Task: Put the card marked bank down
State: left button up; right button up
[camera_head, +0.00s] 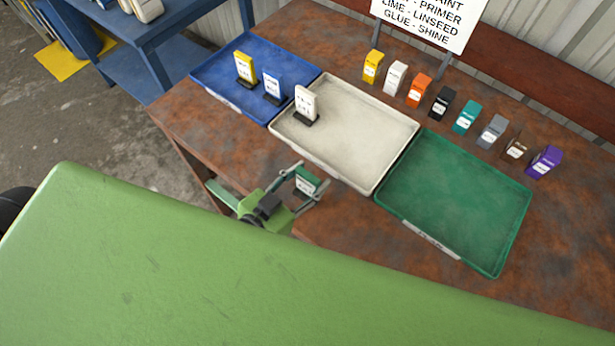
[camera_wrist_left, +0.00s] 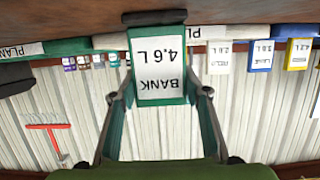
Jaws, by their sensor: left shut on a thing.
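The card marked bank (camera_wrist_left: 158,70) is green with a white label reading "BANK 4.6 L", upside down in the left wrist view. In the head view the green card (camera_head: 306,181) is between the fingers of my left gripper (camera_head: 308,183). My left gripper is shut on this card, near the front edge of the table, in front of the white tray (camera_head: 345,172). The left wrist view shows both fingers (camera_wrist_left: 158,100) at the card's sides. My right gripper is not in view.
A blue tray (camera_head: 222,96) holds a yellow card (camera_head: 245,66) and a blue card (camera_head: 272,85). The white tray holds a white card (camera_head: 306,103). A green tray (camera_head: 460,205) is empty. Several coloured cards stand in a row behind the trays, below a sign (camera_head: 425,20).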

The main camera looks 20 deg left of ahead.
pick_arm(q)
jog(key=o, duration=1.1)
jog(key=shift+f, duration=0.1)
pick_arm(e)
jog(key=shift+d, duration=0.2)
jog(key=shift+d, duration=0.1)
pick_arm(q)
jog(key=shift+s, duration=0.2)
jog(key=b+v, duration=0.1)
jog(key=v, duration=0.3)
jog(key=b+v, duration=0.1)
jog(key=v, duration=0.6)
jog(key=shift+s+a+r+b, duration=0.15)
jog(key=shift+s+r+b, duration=0.05)
jog(key=shift+r+b, duration=0.2)
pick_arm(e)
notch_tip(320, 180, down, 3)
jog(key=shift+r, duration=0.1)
